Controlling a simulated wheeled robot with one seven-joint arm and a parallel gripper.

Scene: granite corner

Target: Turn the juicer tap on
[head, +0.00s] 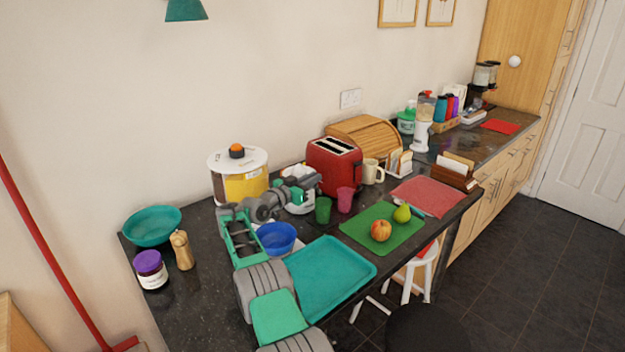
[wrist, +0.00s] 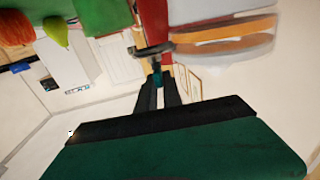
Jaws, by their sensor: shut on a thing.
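The juicer (head: 300,206) appears to be the small white appliance on the dark counter, in front of the red toaster and mostly hidden behind my wrist. My gripper (head: 308,182) is right at it. A dark grey bar (wrist: 152,49) lies just past the fingertips. A blurred, round orange-and-grey part (wrist: 222,36) is beside them. The tap's exact position is unclear.
A yellow-and-white container (head: 247,188) stands close behind my arm. The red toaster (head: 335,168), a green cup (head: 323,211) and a pink cup (head: 345,199) are to the right. A blue bowl (head: 277,237) and a teal tray (head: 335,272) are in front.

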